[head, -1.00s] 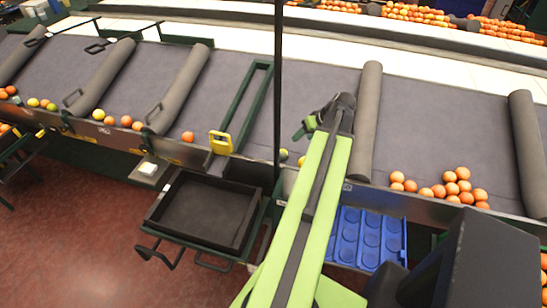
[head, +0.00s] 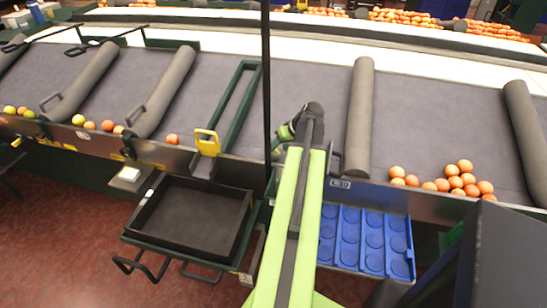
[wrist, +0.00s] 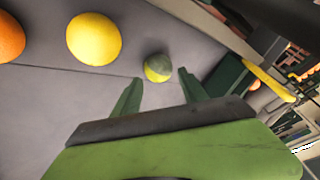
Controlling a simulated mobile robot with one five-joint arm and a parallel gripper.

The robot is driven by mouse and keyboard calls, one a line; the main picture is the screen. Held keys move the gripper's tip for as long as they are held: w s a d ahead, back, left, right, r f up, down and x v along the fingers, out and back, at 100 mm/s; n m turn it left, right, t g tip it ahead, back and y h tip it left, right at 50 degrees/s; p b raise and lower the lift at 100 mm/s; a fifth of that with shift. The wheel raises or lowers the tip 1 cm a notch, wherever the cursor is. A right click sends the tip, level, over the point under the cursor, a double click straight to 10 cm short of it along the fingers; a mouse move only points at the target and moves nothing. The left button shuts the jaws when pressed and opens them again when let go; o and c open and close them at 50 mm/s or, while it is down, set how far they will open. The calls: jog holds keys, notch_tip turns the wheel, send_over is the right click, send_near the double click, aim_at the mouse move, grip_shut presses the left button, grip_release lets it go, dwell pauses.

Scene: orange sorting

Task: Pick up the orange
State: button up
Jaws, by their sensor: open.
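In the wrist view, an orange fruit (wrist: 9,38) is cut off at the left edge. A yellow fruit (wrist: 93,39) lies beside it. A smaller yellow-green fruit with a grey patch (wrist: 157,67) lies ahead of my gripper (wrist: 160,80). My gripper is open, its two green fingers spread, with the grey-patched fruit showing between and beyond the tips. I cannot tell whether they touch it. Nothing is held. In the head view my arm covers most of the gripper and the fruits near it. A group of oranges (head: 459,181) lies on the belt at right.
A black tray (head: 150,208) stands below the belt edge, left of my arm. A blue tray with round recesses (head: 374,241) sits to its right. Grey padded dividers (head: 360,118) cross the belt. A dark upright post (head: 265,90) stands close to my arm.

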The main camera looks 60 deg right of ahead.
aim_at(276, 150)
jog(key=b+x, duration=0.3)
jog(key=x, duration=0.1)
jog(key=shift+f+b, duration=0.3)
jog(key=shift+f, duration=0.15)
jog(key=shift+w+r, duration=0.1)
jog(key=shift+r, duration=0.1)
jog(key=c, duration=1)
jog(key=shift+p, duration=0.3)
jog(key=shift+c, duration=0.2)
